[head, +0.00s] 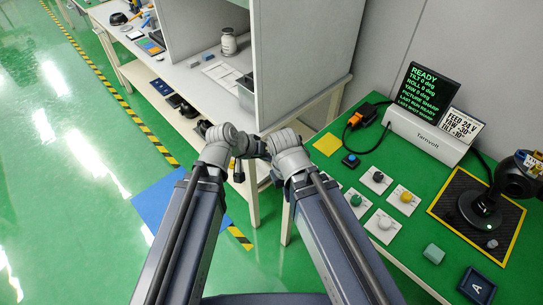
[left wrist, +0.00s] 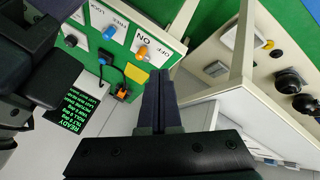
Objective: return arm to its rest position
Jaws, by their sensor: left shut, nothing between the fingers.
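Both my arms reach up from the bottom of the head view, and their wrists come close together near the middle, beside the green bench's left edge. My left gripper (left wrist: 158,105) is shut and empty in the left wrist view, its dark fingers together. In the head view its fingers are mostly hidden around the wrist joints. My right gripper is hard to make out near the right wrist in the head view; its fingers do not show clearly. Dark arm parts also fill the left side of the left wrist view.
The green bench (head: 440,275) at right bears several knob plates, a white control box (head: 425,137), a READY screen (head: 428,85) and a gimbal camera (head: 485,205). A white workbench (head: 190,78) with a partition stands ahead. Open floor (head: 60,180) lies left.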

